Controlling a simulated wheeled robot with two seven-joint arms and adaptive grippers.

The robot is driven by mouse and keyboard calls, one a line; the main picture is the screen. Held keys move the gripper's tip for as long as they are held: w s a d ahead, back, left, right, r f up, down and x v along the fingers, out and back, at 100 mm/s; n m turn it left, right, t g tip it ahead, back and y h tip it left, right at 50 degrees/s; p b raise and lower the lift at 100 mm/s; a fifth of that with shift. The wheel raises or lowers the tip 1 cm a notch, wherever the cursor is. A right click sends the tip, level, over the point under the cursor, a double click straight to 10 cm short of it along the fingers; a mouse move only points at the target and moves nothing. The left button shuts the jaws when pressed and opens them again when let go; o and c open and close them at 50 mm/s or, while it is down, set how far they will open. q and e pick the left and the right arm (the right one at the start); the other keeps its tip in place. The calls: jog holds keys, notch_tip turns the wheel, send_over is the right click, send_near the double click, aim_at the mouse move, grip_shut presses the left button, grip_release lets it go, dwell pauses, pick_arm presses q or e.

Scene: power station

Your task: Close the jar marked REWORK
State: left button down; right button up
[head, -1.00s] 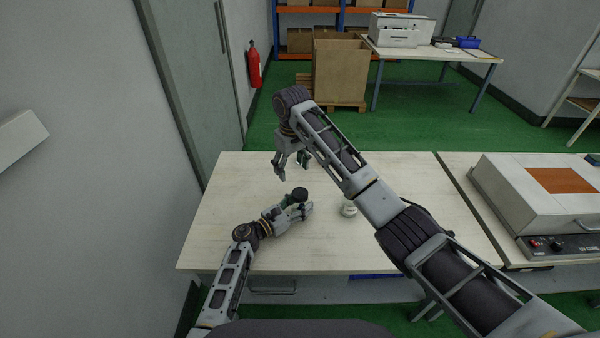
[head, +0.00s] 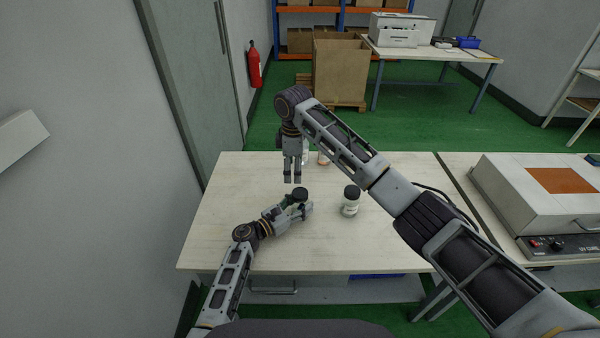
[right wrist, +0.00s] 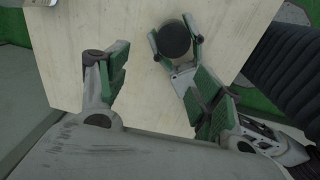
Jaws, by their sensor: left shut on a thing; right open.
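My left gripper (head: 306,207) is shut on a jar with a round black lid (head: 300,193), low over the table. The fingers hide most of the jar's body, and no marking on it can be read. The black lid also shows from above in the right wrist view (right wrist: 174,40), between the left gripper's fingers. My right gripper (head: 292,181) is open and empty, pointing down, behind and above the held jar.
More small jars (head: 323,158) stand at the table's back, partly hidden by my right gripper and arm. The pale table (head: 240,195) is clear at the left and front. A grey machine (head: 540,195) sits on the adjoining table at the right.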

aim_at(300, 192)
jog(key=n, duration=0.4)
jog(key=shift+s+d+f, duration=0.2)
jog(key=shift+d+f, duration=0.05)
jog(key=shift+d, duration=0.15)
jog(key=n, duration=0.1)
jog(key=d+n, duration=0.1)
jog(key=n, duration=0.3)
jog(key=shift+s+d+f+g, duration=0.15)
jog(key=shift+s+f+g, duration=0.1)
jog(key=shift+f+g, duration=0.15)
jog(key=shift+f, duration=3.95)
